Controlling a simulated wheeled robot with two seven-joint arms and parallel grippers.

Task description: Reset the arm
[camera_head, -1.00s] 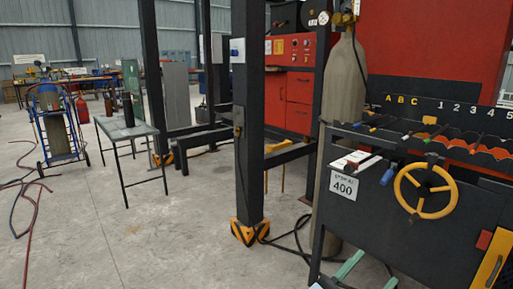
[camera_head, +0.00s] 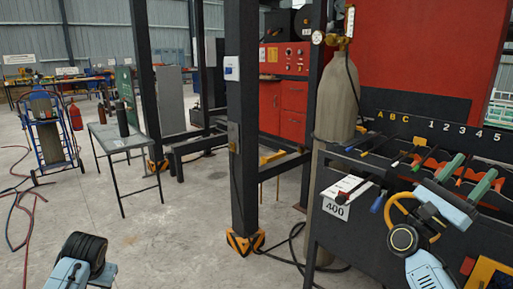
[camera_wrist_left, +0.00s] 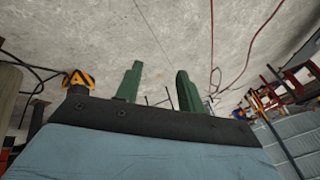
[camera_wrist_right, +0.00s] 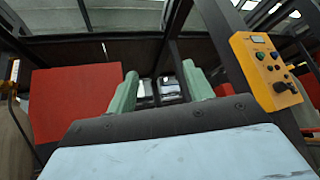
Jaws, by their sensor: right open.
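My right gripper (camera_head: 468,176) is raised at the right of the head view, in front of the dark rack and its yellow handwheel (camera_head: 398,207). Its two green fingers are apart with nothing between them; they also show in the right wrist view (camera_wrist_right: 160,88). My left arm shows only as a dark and light-blue part at the bottom left of the head view; its gripper is outside that view. In the left wrist view, the left gripper (camera_wrist_left: 159,75) has its green fingers apart and empty, with concrete floor behind them.
The dark rack (camera_head: 345,245) with rods stands close at right, partly hidden by my right arm. A gas cylinder (camera_head: 337,105) and dark post (camera_head: 243,150) stand behind. A small table (camera_head: 115,138) and blue cylinder cart (camera_head: 48,140) are at left.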

